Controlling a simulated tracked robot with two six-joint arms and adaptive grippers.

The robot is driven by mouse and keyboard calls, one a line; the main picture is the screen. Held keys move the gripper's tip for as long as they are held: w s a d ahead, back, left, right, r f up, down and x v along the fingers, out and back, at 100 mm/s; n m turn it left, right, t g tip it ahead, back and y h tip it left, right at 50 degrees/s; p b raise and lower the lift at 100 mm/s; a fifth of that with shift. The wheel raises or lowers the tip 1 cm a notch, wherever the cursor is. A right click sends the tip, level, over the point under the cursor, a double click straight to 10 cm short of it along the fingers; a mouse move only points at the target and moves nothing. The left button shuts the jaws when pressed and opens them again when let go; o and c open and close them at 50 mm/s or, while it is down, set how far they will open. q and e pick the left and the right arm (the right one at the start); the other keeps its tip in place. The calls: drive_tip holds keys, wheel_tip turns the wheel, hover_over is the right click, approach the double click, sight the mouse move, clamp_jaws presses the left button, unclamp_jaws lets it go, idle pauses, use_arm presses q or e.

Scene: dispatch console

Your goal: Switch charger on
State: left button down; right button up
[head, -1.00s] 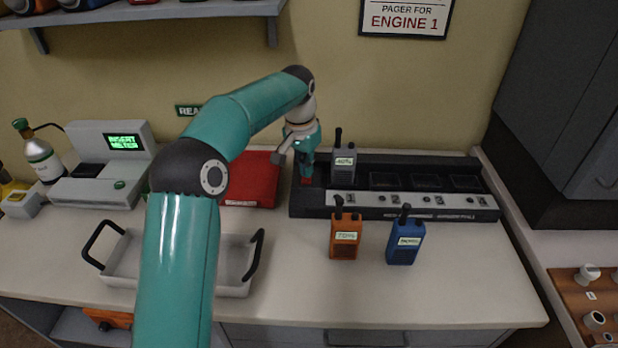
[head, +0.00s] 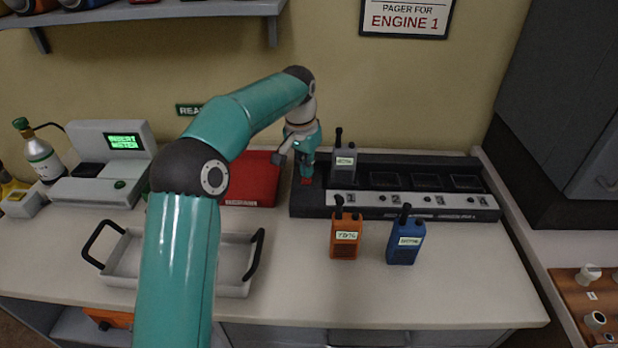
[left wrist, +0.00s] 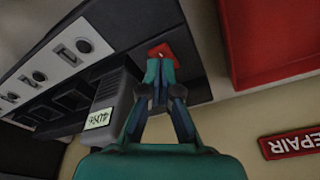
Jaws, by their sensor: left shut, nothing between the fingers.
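The charger (head: 470,212) is a long dark bank with a pale numbered strip and several square bays, at the back right of the counter in the head view. A red switch (left wrist: 160,51) sits at its left end. My left gripper (head: 306,179) is shut and empty, pointing down with its fingertips at the red switch. In the left wrist view its fingertips (left wrist: 160,64) overlap the switch's edge; whether it is pressed I cannot tell. My right gripper is not in view.
An orange radio (head: 346,236) and a blue radio (head: 405,240) stand in front of the charger. A red tray (head: 250,190) lies just left of the gripper. A white tray with black handles (head: 120,262) is at front left. The counter's front right is clear.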

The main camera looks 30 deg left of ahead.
sight(307, 180)
use_arm(q)
drive_tip(key=shift+f+b, duration=0.6)
drive_tip(key=shift+f, duration=0.35)
idle(0.3)
wheel_tip(307, 180, up, 7)
drive_tip(key=p, duration=0.7)
drive_tip(key=shift+r, duration=0.1)
idle(0.5)
